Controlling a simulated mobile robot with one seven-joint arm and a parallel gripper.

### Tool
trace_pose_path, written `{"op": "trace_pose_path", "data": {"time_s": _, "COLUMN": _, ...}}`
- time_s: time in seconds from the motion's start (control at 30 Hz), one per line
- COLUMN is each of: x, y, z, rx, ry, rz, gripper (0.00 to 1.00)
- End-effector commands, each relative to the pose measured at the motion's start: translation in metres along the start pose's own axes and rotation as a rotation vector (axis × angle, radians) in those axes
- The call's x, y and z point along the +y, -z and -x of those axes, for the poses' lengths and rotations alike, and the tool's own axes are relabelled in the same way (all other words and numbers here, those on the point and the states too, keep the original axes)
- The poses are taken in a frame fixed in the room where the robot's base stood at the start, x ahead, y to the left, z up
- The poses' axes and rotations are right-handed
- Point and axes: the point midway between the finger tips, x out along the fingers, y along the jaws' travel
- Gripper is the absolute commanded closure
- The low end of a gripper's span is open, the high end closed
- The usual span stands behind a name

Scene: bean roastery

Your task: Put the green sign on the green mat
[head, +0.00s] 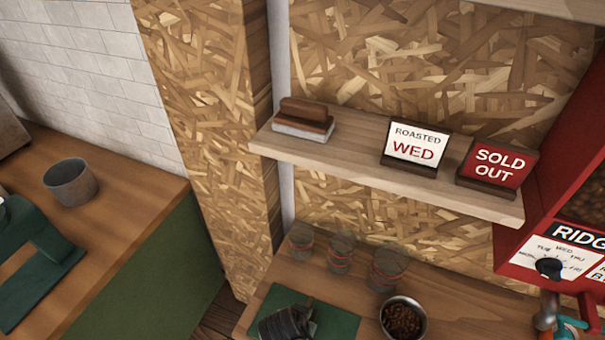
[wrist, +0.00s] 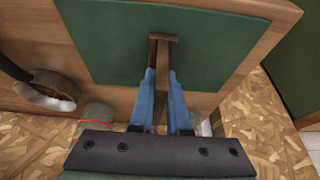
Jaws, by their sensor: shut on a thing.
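The green mat (head: 338,322) lies on the lower counter in the head view and fills much of the wrist view (wrist: 105,35). My gripper (wrist: 161,88) has blue fingers shut on a brown wooden piece, seen edge-on, which seems to be the stand of the green sign (wrist: 161,46). It is over the mat; I cannot tell whether it touches. The sign's green face does not show. In the head view, my dark gripper (head: 287,322) is over the mat at the bottom edge and hides the sign.
A bowl of beans (head: 403,318) stands right of the mat, and several jars (head: 341,252) stand behind it. The shelf above (head: 350,160) holds a brush (head: 304,118), a "ROASTED WED" sign (head: 416,143) and a red "SOLD OUT" sign (head: 497,166). A red machine (head: 560,200) is at right.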

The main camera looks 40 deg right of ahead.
Motion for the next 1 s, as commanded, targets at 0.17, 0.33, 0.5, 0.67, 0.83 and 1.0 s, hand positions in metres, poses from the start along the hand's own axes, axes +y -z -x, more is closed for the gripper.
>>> {"op": "trace_pose_path", "data": {"time_s": 0.17, "x": 0.000, "y": 0.000, "z": -0.001, "rx": 0.002, "ry": 0.001, "rz": 0.000, "gripper": 1.00}}
{"op": "trace_pose_path", "data": {"time_s": 0.33, "x": 0.000, "y": -0.001, "z": -0.004, "rx": 0.001, "ry": 0.001, "rz": 0.000, "gripper": 1.00}}
{"op": "trace_pose_path", "data": {"time_s": 0.5, "x": 0.000, "y": -0.001, "z": -0.003, "rx": 0.001, "ry": 0.001, "rz": -0.001, "gripper": 0.59}}
{"op": "trace_pose_path", "data": {"time_s": 0.67, "x": 0.000, "y": -0.001, "z": -0.003, "rx": 0.001, "ry": 0.001, "rz": 0.000, "gripper": 0.56}}
{"op": "trace_pose_path", "data": {"time_s": 0.83, "x": 0.000, "y": 0.000, "z": -0.001, "rx": 0.001, "ry": 0.001, "rz": -0.001, "gripper": 0.56}}
{"op": "trace_pose_path", "data": {"time_s": 1.0, "x": -0.001, "y": 0.000, "z": 0.010, "rx": 0.002, "ry": 0.003, "rz": 0.000, "gripper": 0.56}}
